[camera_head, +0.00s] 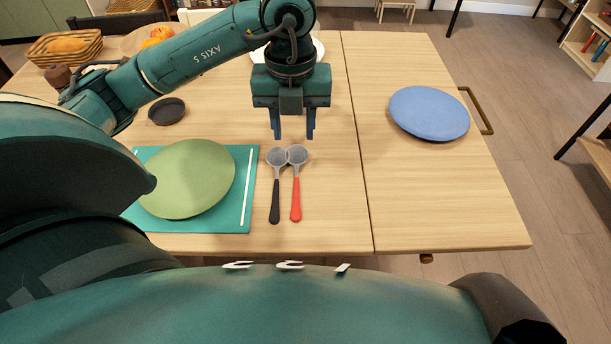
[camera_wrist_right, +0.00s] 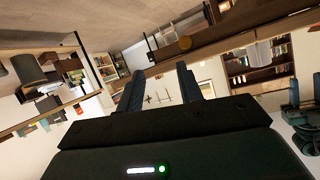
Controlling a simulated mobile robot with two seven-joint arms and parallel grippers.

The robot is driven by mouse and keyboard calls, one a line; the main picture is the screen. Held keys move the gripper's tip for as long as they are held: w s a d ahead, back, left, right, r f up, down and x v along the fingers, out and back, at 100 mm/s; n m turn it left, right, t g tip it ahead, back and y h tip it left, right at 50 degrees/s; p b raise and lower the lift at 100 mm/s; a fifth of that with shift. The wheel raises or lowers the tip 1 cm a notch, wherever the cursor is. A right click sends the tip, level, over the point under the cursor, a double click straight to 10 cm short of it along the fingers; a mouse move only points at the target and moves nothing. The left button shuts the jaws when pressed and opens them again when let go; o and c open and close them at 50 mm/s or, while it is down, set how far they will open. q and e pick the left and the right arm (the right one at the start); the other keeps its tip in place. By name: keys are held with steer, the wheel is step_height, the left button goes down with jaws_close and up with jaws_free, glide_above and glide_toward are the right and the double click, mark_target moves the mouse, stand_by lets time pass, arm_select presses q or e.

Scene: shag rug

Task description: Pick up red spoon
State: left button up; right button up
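The red spoon (camera_head: 296,197) lies on the wooden table, with a red handle toward me and a grey bowl at the far end. A black-handled spoon (camera_head: 275,200) lies just left of it, and their bowls touch or overlap. My left gripper (camera_head: 293,136) is above the table, just beyond the spoon bowls, pointing down. Its two blue fingers are apart with nothing between them. My right gripper (camera_wrist_right: 160,82) shows in the right wrist view with its fingers apart and empty, away from the table and facing the room.
A green plate (camera_head: 190,180) on a teal mat (camera_head: 240,215) is left of the spoons. A blue plate (camera_head: 429,112) is at the right. The table right of the spoons is clear.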

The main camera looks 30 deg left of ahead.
arm_select(q)
steer(key=f, duration=0.7)
steer(key=shift+s, duration=0.2)
steer(key=shift+d+f+b, duration=0.15)
steer(key=shift+f+b, duration=0.25)
steer(key=shift+f, duration=2.6)
steer(key=shift+c, duration=0.4)
jaws_close()
